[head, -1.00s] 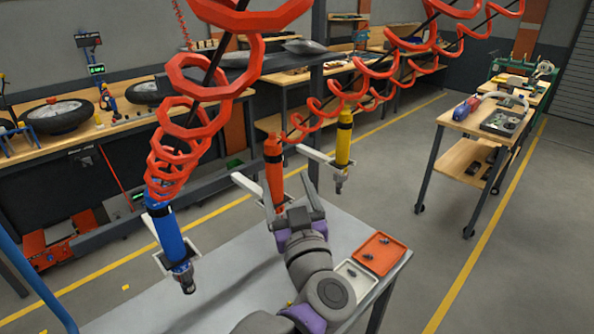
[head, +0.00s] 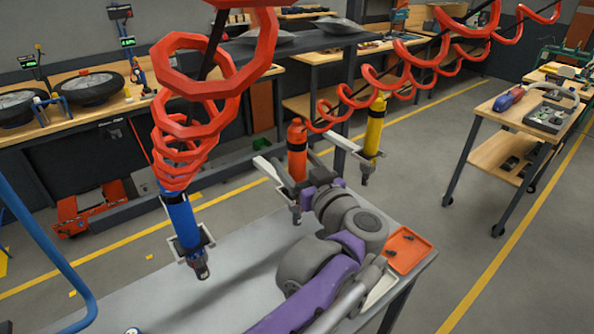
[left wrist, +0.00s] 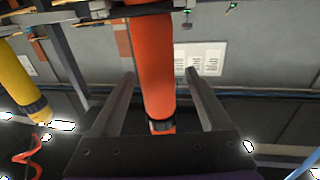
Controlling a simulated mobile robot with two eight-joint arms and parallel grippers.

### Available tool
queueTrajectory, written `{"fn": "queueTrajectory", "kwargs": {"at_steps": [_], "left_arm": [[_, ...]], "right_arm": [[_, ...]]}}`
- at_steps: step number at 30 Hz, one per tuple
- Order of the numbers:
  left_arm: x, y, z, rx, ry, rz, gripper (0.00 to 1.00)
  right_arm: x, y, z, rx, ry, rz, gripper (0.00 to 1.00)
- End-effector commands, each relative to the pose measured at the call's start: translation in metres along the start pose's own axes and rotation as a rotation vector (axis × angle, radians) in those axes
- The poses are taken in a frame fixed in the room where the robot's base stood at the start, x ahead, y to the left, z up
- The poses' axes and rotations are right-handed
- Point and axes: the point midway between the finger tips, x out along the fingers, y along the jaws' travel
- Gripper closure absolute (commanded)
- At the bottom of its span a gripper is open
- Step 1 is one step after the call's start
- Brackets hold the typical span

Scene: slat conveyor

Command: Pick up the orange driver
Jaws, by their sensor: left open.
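The orange driver (head: 297,152) hangs upright in a holder beyond the grey table, between the blue driver (head: 181,218) and the yellow driver (head: 374,128). My left gripper (head: 303,183) is open at its lower part; my wrist hides some of that area. In the left wrist view, the orange driver (left wrist: 150,65) shows between the two fingers of my left gripper (left wrist: 160,75), with a gap on each side. The yellow driver (left wrist: 22,85) is at the left there. My right gripper is not in view.
Coiled red hoses (head: 187,110) hang above the drivers. The grey table (head: 190,300) has an orange tray (head: 418,258) at its right end. A cart (head: 497,158) stands at right, and a workbench (head: 75,133) runs along the back left.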

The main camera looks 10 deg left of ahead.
Motion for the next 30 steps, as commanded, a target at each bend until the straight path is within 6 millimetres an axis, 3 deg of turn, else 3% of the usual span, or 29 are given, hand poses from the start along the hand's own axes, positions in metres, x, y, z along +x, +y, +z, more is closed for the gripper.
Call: {"fn": "queueTrajectory", "kwargs": {"at_steps": [6,14,27,30], "left_arm": [[0.026,0.001,-0.002,-0.001,0.001,-0.001,0.20],[0.027,0.001,-0.001,-0.001,0.000,0.001,0.22],[0.027,0.001,-0.002,-0.001,0.000,0.001,1.00],[0.027,0.001,-0.002,-0.001,0.000,0.001,1.00]], "right_arm": [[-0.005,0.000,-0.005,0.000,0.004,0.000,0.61],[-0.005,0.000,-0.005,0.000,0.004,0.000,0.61],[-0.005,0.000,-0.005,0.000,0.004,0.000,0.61],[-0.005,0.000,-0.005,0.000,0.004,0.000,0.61]]}}
